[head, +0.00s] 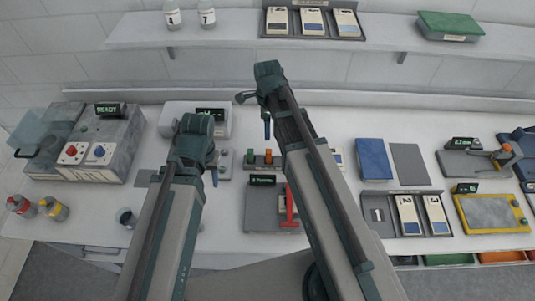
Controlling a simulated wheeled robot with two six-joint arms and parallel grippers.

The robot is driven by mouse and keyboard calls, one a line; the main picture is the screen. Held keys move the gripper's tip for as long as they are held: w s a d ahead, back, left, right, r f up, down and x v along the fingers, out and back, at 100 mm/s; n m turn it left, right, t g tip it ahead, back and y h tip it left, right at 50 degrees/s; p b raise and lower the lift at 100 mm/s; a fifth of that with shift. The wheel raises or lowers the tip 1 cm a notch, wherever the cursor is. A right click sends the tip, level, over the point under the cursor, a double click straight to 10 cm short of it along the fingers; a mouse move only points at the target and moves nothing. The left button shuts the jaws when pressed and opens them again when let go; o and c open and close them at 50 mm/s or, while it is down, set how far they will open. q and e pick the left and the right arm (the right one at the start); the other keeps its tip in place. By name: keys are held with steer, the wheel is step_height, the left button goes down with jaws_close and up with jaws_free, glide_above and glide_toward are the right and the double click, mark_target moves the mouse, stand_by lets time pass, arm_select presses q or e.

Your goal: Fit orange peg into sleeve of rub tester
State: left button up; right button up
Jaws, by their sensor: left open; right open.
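An orange peg (268,157) stands upright in a small grey rack at the middle of the bench, beside a green peg (250,156). Just in front is a grey device with a small lit display and a red arm (290,206), which looks like the rub tester (263,215); my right arm covers part of it. I cannot make out its sleeve. My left gripper (215,177) is open, left of the rack, mostly hidden behind its arm. My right gripper (267,126) is open above and behind the pegs, apart from them, also partly hidden.
A washer-like box (105,145) with two knobs stands at the left, with small bottles (52,208) in front. A blue pad (373,160), a tray of cards (408,215), a yellow-framed device (490,212) and an orange-handled device (485,158) stand at the right. A shelf (400,42) runs behind.

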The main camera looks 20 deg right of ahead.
mark_target(269, 151)
step_height(269, 151, down, 9)
steer(key=b, duration=0.8)
steer(key=shift+r+b, duration=0.1)
steer(key=shift+b, duration=0.2)
arm_select(q)
step_height(269, 151, down, 9)
steer(key=shift+r, duration=0.2)
arm_select(e)
steer(key=shift+r, duration=0.1)
steer(key=shift+s, duration=0.1)
arm_select(q)
step_height(269, 151, down, 5)
steer(key=b, duration=0.5)
steer(key=shift+f, duration=0.15)
arm_select(e)
steer(key=f, duration=0.5)
steer(key=shift+s+d+f, duration=0.15)
steer(key=shift+s+f, duration=0.05)
steer(key=shift+r, duration=0.15)
jaws_close()
